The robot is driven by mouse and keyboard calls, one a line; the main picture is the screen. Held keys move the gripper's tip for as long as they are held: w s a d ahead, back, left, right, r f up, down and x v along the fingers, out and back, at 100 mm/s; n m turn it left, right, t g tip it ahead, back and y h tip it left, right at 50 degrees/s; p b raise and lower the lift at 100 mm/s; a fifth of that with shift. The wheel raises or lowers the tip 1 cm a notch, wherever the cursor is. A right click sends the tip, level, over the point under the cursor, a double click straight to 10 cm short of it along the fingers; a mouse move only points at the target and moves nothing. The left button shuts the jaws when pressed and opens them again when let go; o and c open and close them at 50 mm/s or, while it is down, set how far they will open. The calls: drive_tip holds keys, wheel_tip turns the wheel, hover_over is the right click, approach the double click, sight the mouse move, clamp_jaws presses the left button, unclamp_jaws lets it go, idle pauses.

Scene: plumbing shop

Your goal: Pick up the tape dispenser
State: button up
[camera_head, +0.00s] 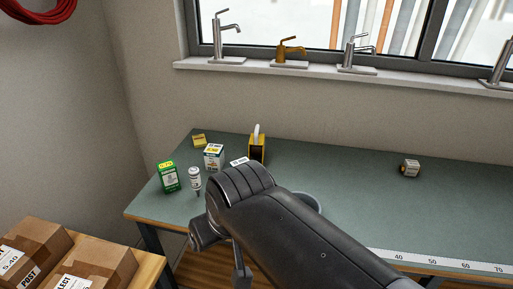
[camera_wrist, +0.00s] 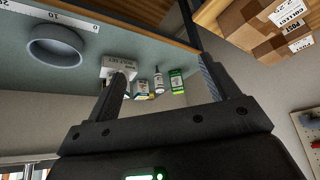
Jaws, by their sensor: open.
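A yellow and black object with a thin white upright part (camera_head: 257,148) stands near the back edge of the bench in the head view. It looks like the tape dispenser, though it is small. I cannot make it out clearly in the wrist view. My gripper (camera_wrist: 163,74) is open and empty, its two dark fingers spread apart. In the head view my arm hides the gripper and part of the bench. Beyond the fingers in the wrist view are a green box (camera_wrist: 177,81), a white bottle (camera_wrist: 158,83) and a white labelled box (camera_wrist: 118,63).
The bench (camera_head: 350,198) also holds a yellow box (camera_head: 199,140), a white-and-yellow box (camera_head: 213,156), a grey round dish (camera_head: 309,199) and a small box (camera_head: 410,168). Cartons (camera_head: 98,268) stand at lower left. Taps line the windowsill (camera_head: 270,71). The right bench is mostly clear.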

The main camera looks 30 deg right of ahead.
drive_tip(key=shift+c, duration=0.2)
idle(0.3)
drive_tip(key=w+d+r+m+h, duration=0.1)
drive_tip(key=w+d+r, duration=0.15)
drive_tip(key=w, duration=0.35)
drive_tip(key=w+d+r+m, duration=0.1)
drive_tip(key=w+d+r, duration=0.15)
drive_tip(key=w, duration=0.45)
drive_tip(key=m+g+h, duration=0.2)
drive_tip(key=m, duration=0.4)
hover_over(257, 137)
drive_tip(key=f, duration=0.9)
drive_tip(key=shift+w, duration=0.3)
drive_tip(key=x, duration=1.1)
drive_tip(key=shift+s+a, duration=0.1)
drive_tip(key=shift+a, duration=0.05)
drive_tip(key=shift+c, duration=0.2)
clamp_jaws()
